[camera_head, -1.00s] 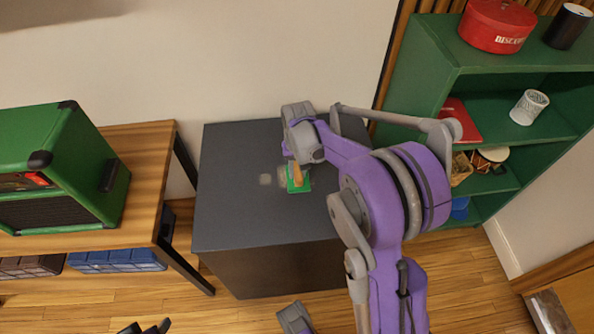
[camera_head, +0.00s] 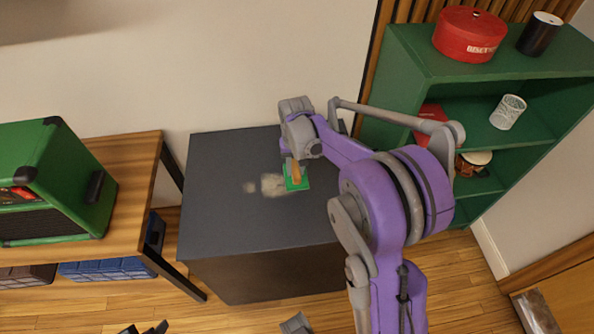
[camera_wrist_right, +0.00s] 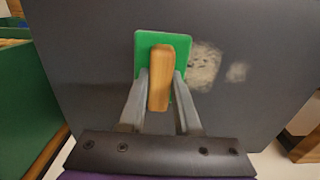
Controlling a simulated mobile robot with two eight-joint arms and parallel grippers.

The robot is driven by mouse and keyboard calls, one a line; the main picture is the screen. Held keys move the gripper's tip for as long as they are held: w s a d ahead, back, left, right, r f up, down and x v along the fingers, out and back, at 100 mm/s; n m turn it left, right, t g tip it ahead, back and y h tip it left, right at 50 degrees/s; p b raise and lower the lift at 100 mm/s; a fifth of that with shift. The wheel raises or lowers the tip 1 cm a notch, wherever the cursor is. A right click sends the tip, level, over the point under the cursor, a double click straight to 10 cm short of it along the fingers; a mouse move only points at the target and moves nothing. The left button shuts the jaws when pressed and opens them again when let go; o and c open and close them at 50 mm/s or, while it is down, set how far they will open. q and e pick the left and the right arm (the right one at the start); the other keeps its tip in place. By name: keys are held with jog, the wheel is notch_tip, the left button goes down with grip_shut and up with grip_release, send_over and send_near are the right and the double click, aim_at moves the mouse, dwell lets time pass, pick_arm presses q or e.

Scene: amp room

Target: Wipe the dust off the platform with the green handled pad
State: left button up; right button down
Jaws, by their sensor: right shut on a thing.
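The platform (camera_head: 230,225) is a dark grey box with a flat top against the wall. The pad (camera_head: 303,183) is a green square with a wooden handle (camera_head: 296,173), and looks flat on the platform top. My right gripper (camera_head: 292,157) is shut on the handle from above; in the right wrist view its fingers (camera_wrist_right: 158,95) flank the handle. A pale dust patch (camera_head: 273,185) lies just left of the pad, with a smaller, fainter spot (camera_head: 249,187) further left. Dust under the pad is hidden. Dark parts show at the bottom edge; whether they are my left gripper is unclear.
A wooden table (camera_head: 140,200) with a green amp (camera_head: 60,190) stands left of the platform. A green shelf (camera_head: 400,90) with a red tin (camera_head: 470,33) and a black cup (camera_head: 540,33) stands close on the right. The platform's front and left top are clear.

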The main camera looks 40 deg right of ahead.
aim_at(296, 168)
jog(key=shift+r+p, duration=0.9)
jog(key=shift+r, duration=0.75)
